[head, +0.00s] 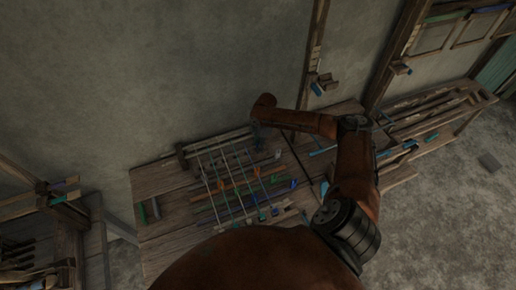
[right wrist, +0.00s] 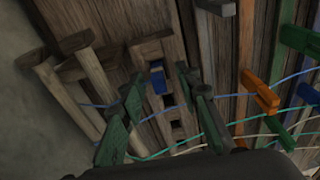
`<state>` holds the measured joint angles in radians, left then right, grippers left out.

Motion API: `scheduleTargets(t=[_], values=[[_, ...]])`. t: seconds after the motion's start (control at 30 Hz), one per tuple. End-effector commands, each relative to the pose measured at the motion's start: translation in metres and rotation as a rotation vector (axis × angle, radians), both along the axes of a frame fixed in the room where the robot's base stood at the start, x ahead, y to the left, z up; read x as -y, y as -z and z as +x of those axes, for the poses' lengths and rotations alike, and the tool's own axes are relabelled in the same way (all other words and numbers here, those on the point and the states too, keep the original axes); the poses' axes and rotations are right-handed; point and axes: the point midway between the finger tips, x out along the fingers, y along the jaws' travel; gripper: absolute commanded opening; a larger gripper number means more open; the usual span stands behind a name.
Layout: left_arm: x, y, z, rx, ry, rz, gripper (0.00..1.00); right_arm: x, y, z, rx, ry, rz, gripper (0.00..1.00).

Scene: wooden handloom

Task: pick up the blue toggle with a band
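A small blue toggle (right wrist: 158,82) sits in a slot of a wooden piece in the right wrist view. Whether it carries a band is too small to tell. My right gripper (right wrist: 160,88) has its two dark green fingers spread, one on each side of the toggle in the picture. The toggle appears beyond the fingertips, and nothing is held. In the head view my right gripper (head: 258,143) points down over the back of the loom table, and this toggle cannot be made out there. My left gripper is not in view.
Cords run across coloured bars on the loom table (head: 165,182). An orange peg (right wrist: 260,92) and another blue piece (right wrist: 308,93) stand right of the gripper. Wooden posts (right wrist: 72,82) rise close on its left. The wall (head: 220,60) is behind.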

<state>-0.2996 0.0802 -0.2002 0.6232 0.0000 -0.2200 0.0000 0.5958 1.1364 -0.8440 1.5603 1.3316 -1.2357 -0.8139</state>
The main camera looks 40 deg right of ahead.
Motion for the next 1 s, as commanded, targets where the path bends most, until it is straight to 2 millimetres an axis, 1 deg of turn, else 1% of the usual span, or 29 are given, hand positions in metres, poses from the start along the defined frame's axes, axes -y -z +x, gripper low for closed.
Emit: scheduleTargets(t=[0.2,0.23,0.67,1.0], values=[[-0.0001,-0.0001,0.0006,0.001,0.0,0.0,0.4,0.0003,0.0012,0.001,0.002,0.0,-0.001,0.3],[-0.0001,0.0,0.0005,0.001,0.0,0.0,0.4,0.0003,0.0012,0.001,0.002,0.0,-0.001,0.29],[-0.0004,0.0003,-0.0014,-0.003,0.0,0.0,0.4,0.0003,0.001,0.0008,0.002,0.0,-0.001,0.0],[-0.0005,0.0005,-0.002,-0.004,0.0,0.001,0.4,0.0003,-0.0024,0.0011,0.003,0.0,-0.001,0.0]])
